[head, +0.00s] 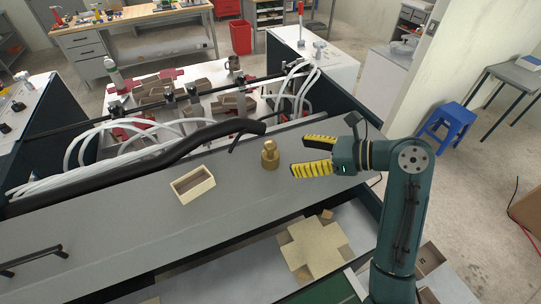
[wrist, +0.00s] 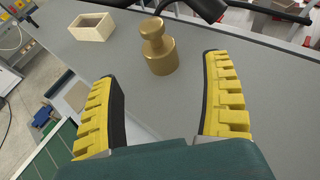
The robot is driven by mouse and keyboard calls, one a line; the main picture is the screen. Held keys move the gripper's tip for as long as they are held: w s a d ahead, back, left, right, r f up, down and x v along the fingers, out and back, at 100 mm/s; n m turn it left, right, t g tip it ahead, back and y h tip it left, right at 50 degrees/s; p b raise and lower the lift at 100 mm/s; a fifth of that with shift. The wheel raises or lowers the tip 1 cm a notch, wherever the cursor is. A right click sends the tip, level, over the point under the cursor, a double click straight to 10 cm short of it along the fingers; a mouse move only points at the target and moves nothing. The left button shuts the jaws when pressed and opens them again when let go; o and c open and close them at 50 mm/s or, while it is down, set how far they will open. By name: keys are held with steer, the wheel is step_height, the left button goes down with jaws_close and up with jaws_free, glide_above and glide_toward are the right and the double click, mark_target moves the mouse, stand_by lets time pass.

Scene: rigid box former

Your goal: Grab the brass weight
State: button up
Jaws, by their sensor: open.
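The brass weight (head: 270,155) stands upright on the grey top panel of the machine. It has a wide round body and a knob on top. In the wrist view the brass weight (wrist: 160,50) stands beyond the fingertips, between their lines and nearer the right finger. My gripper (head: 304,156) has yellow ribbed fingers, is open and empty, and lies just right of the weight without touching it. In the wrist view my gripper (wrist: 160,65) shows both fingers spread apart with grey panel between them.
A small open cream box (head: 193,185) sits left of the weight on the panel (head: 120,225). A black hose (head: 150,165) runs along the panel's back edge, with white tubes behind. A black handle (head: 32,258) is at front left. A flat carton blank (head: 314,247) lies below the front edge.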

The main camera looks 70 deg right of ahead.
mark_target(274, 155)
steer(key=x, duration=0.9)
steer(key=shift+a+p, duration=0.1)
steer(key=shift+p, duration=0.25)
steer(key=shift+c, duration=0.4)
steer(key=c, duration=1.2)
steer(key=shift+r, duration=0.15)
steer(key=shift+c, duration=0.5)
